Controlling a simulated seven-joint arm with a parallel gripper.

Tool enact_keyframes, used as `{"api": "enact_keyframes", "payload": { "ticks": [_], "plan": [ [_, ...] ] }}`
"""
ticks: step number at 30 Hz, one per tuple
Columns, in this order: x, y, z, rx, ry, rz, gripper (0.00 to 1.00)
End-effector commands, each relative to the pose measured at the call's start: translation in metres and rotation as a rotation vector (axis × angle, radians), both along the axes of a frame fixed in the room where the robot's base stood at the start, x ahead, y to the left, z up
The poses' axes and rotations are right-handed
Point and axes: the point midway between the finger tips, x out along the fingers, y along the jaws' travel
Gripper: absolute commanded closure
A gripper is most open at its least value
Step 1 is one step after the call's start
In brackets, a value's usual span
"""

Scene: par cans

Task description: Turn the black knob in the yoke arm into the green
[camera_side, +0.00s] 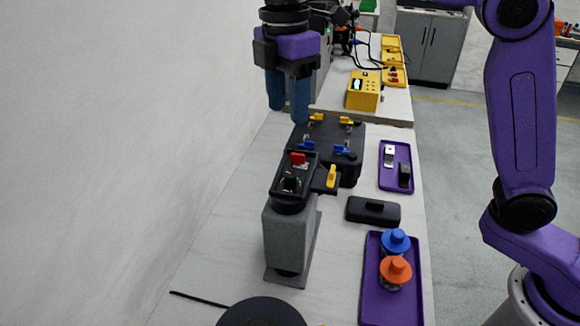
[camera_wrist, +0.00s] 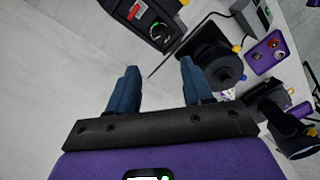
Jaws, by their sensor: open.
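The black knob (camera_side: 291,183) sits on the dark top plate of the yoke arm (camera_side: 291,235), which stands on a grey upright. In the wrist view the knob (camera_wrist: 159,31) shows near the top, with pale marks and some green around it. Which way its pointer stands is too small to tell. A red part (camera_side: 298,158) is beside the knob on the same plate. My gripper (camera_side: 287,112) has blue fingers and is open and empty. It hangs above and behind the knob in the side view, apart from it. In the wrist view the fingertips (camera_wrist: 159,68) are below the knob.
A black box with blue and yellow levers (camera_side: 330,135) stands behind the yoke arm. A yellow lever (camera_side: 331,176) sticks out at its right. Purple trays (camera_side: 371,306) with parts, and a black block (camera_side: 373,211), lie to the right. The left table strip is mostly clear.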

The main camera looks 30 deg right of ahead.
Motion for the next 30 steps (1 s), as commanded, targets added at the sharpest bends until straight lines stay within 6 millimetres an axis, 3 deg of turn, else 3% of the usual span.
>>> {"api": "enact_keyframes", "payload": {
  "ticks": [18, 24, 30],
  "plan": [
    [-0.005, -0.002, -0.107, -0.002, 0.003, -0.003, 0.5],
    [-0.006, -0.001, -0.129, -0.001, 0.002, -0.002, 0.5],
    [-0.006, -0.001, -0.136, 0.0, 0.0, -0.002, 0.5]
  ]
}}
